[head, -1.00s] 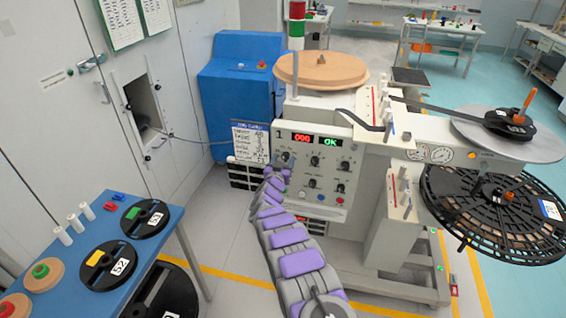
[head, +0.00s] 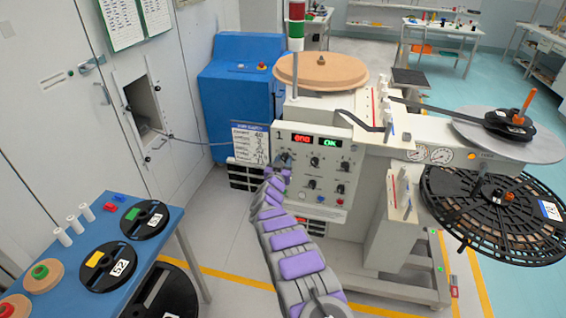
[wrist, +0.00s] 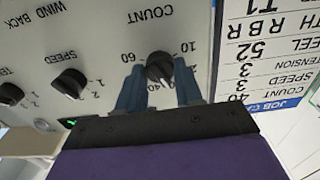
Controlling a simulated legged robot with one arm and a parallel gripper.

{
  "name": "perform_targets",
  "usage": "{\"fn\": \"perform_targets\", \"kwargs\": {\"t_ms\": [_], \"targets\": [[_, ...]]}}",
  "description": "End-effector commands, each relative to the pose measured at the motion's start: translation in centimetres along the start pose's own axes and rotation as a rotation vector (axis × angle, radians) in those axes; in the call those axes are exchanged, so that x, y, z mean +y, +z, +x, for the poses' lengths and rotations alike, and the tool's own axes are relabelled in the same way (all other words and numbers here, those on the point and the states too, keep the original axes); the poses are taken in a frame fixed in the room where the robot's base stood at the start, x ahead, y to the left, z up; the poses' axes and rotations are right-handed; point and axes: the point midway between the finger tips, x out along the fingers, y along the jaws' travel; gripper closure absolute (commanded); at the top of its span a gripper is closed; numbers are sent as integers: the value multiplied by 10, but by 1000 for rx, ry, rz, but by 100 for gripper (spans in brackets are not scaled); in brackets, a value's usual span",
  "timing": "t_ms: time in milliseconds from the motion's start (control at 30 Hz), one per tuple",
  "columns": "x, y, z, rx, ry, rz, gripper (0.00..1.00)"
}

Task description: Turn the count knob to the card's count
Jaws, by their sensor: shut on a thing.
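The black count knob (wrist: 158,65) is on the pale control panel, seen upside down in the wrist view, with COUNT and numbers including 10, 40 and 60 printed around it. My gripper (wrist: 160,82) is shut on the knob, one blue-grey finger on each side. The knob's pointer seems to face the 40 mark, partly hidden by the gripper.
The speed knob (wrist: 69,83) and another knob (wrist: 10,94) are close beside the count knob. The panel display (head: 303,139) shows red digits beside a green OK. A blue table (head: 160,250) with reels stands at left, and a large black reel (head: 495,215) at right.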

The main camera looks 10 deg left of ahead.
Motion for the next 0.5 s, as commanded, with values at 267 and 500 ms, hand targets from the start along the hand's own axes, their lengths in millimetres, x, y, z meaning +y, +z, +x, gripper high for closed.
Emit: {"fn": "perform_targets", "kwargs": {"t_ms": [267, 500], "targets": [[-2, 0, 0, 0, -2, 17, 95], [-2, 0, -1, -1, -3, 124, 95]]}}
